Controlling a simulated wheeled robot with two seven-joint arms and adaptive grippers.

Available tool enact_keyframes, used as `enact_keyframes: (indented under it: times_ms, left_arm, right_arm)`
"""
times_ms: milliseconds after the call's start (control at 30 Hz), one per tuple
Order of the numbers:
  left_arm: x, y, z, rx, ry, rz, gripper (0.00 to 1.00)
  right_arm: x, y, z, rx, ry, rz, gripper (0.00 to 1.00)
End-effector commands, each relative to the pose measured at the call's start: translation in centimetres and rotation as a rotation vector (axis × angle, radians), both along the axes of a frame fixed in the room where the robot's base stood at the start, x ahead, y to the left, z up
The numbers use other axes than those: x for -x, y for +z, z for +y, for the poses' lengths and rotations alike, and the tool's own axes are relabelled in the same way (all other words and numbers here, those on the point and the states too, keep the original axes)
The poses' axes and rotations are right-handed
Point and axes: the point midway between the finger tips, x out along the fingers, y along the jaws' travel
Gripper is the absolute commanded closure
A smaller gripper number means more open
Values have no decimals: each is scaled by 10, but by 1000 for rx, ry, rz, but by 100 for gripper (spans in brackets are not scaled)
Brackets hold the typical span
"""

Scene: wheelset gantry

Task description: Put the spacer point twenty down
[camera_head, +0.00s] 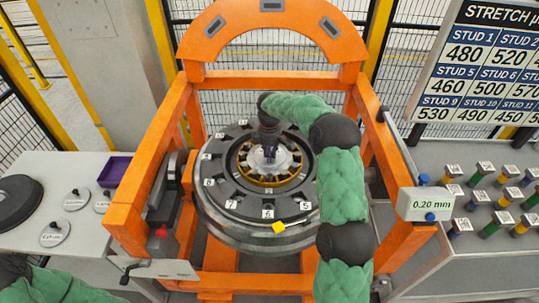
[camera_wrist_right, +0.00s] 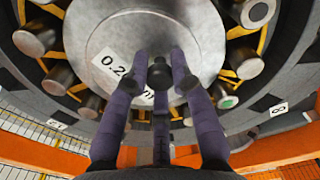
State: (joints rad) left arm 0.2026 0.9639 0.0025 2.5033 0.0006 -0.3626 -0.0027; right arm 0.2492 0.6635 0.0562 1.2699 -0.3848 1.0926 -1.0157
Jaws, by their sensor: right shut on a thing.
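The spacer is a light grey round disc with a small dark knob and a white label starting "0.2"; the rest of the label is hidden by a finger. In the right wrist view the disc (camera_wrist_right: 205,40) fills the upper middle. In the head view the spacer (camera_head: 285,160) shows pale over the centre of the wheel. My right gripper (camera_head: 268,152) points down there, its purple fingers (camera_wrist_right: 160,75) closed around the knob. I cannot tell whether the disc touches the hub beneath. My left gripper is out of view; only its green sleeve shows at lower left.
The wheel (camera_head: 225,215), with numbered positions, lies in an orange gantry (camera_head: 140,180). A sign (camera_head: 430,204) reading "0.20 mm" is on the right. Other knobbed discs (camera_head: 55,233) and a purple tray (camera_head: 115,168) are on the left table. Coloured studs (camera_head: 490,228) stand at right.

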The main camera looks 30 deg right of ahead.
Motion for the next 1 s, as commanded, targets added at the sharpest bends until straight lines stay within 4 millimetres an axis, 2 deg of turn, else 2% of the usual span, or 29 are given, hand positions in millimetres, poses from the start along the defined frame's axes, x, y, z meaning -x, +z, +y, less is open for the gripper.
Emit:
enact_keyframes:
  times_ms: [267,300,333,367,767,867,1000]
  left_arm:
    - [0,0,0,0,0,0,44]
    - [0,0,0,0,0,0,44]
    - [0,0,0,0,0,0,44]
    - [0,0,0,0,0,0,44]
    - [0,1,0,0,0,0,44]
    - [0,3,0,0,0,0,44]
    - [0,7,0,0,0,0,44]
  right_arm:
    - [0,-1,0,1,-1,-2,100]
    - [0,-1,0,0,0,0,65]
    - [0,-1,0,0,0,0,56]
    - [0,-1,0,0,0,0,52]
    - [0,3,0,1,0,-1,52]
    - [-1,15,0,2,0,-2,52]
    - [-1,41,0,2,0,-4,52]
